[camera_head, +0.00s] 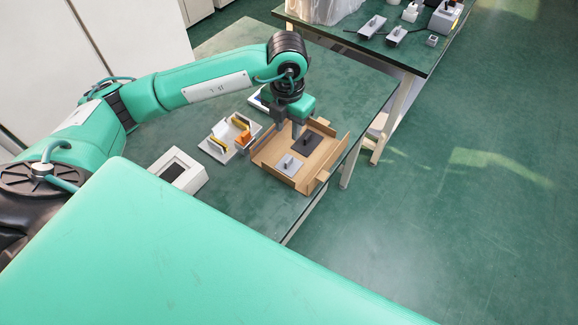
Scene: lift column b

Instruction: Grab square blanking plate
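A cardboard tray (312,176) sits at the right edge of the green table. In it lie a dark square plate (312,146) with a small knob, and a smaller light grey plate (284,168) with a dark knob in front of it. I cannot tell for sure which one is the square blanking plate. My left gripper (288,125) points down over the tray's back-left side, just behind the dark plate. Its two fingers look apart, with nothing seen between them. My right gripper is not in view.
A light rack (217,151) with yellow and orange pieces stands left of the tray. A white box with a dark top (177,172) is further left. Another table (350,38) with grey devices stands at the back right. My own green body covers the foreground.

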